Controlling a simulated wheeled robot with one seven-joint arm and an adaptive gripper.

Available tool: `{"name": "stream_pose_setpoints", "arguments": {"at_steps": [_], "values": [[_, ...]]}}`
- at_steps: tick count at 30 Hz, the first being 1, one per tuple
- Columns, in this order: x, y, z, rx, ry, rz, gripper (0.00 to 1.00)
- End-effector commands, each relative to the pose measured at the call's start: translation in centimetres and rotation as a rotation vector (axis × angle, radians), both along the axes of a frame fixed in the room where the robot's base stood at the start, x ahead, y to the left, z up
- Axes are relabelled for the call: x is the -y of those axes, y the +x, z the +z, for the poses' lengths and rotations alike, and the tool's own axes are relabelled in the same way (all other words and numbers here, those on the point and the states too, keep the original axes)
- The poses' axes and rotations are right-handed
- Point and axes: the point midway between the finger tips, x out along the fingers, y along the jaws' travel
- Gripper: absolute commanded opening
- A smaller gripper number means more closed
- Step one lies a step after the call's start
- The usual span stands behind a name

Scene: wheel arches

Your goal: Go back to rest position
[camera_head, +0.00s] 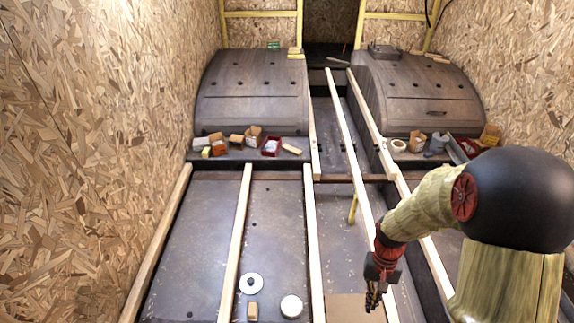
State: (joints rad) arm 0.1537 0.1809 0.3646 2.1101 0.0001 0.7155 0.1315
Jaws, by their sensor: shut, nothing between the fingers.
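My gripper (374,298) hangs at the lower right of the head view, pointing down. Its dark fingers are shut with nothing between them. It is over the floor beside a long pale wooden batten (352,170), and my arm reaches it from the right, bent at a large black joint. The gripper and wrist hide part of that batten and the floor behind them. How far the fingertips are above the floor cannot be told.
Two wheel arches, left (253,90) and right (415,92), stand further back, with small boxes along their fronts. Several battens run lengthwise over the floor. A white disc (251,284), a white round lid (291,306) and a small wood block (252,311) lie front left. Chipboard walls (80,130) bound both sides.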

Motion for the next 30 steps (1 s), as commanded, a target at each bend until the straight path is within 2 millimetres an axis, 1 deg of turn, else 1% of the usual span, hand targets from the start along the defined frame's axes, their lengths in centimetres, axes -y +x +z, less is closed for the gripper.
{"name": "stream_pose_setpoints", "arguments": {"at_steps": [1,3,9,12,19,24,27,30], "values": [[-0.4,-0.3,2.5,0.029,0.0,0.028,0.0],[-0.8,-0.9,5.3,0.062,0.0,0.063,0.0],[-2.0,-3.2,12.4,0.166,-0.007,0.15,0.0],[-2.6,-4.5,15.6,0.229,-0.014,0.182,0.0],[-3.9,-7.2,21.8,0.409,-0.041,0.228,0.0],[-4.6,-8.4,26.1,0.57,-0.061,0.252,0.0],[-5.0,-8.7,28.3,0.649,-0.069,0.263,0.0],[-5.2,-8.9,29.8,0.698,-0.075,0.271,0.0]]}}
